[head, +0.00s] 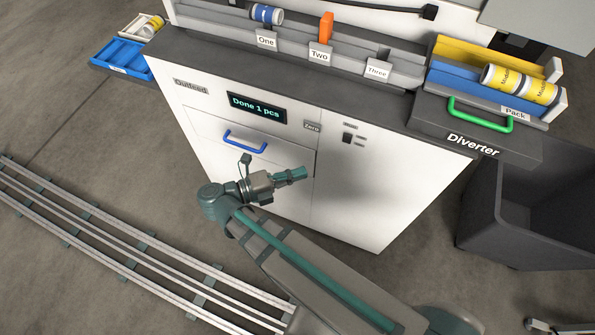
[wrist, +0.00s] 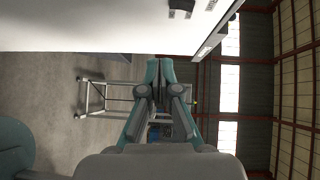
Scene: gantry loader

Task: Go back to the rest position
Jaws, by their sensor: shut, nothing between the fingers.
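My gripper (head: 291,174) is shut and empty in front of the white machine cabinet (head: 200,112), to the right of and below the blue drawer handle (head: 244,142). It also shows in the wrist view (wrist: 160,70), with its fingers together. My arm reaches up to it from the lower right of the head view. Whether the gripper touches the cabinet front is hard to tell, but a gap seems to show.
The display (head: 257,107) reads "Done 1 pcs". A blue-labelled can (head: 267,14) lies behind sign One (head: 266,41); an orange piece (head: 325,27) stands behind sign Two (head: 319,55). Yellow cans (head: 520,84) lie at the Diverter. A dark bin (head: 540,215) stands right. Floor rails (head: 120,245) run left.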

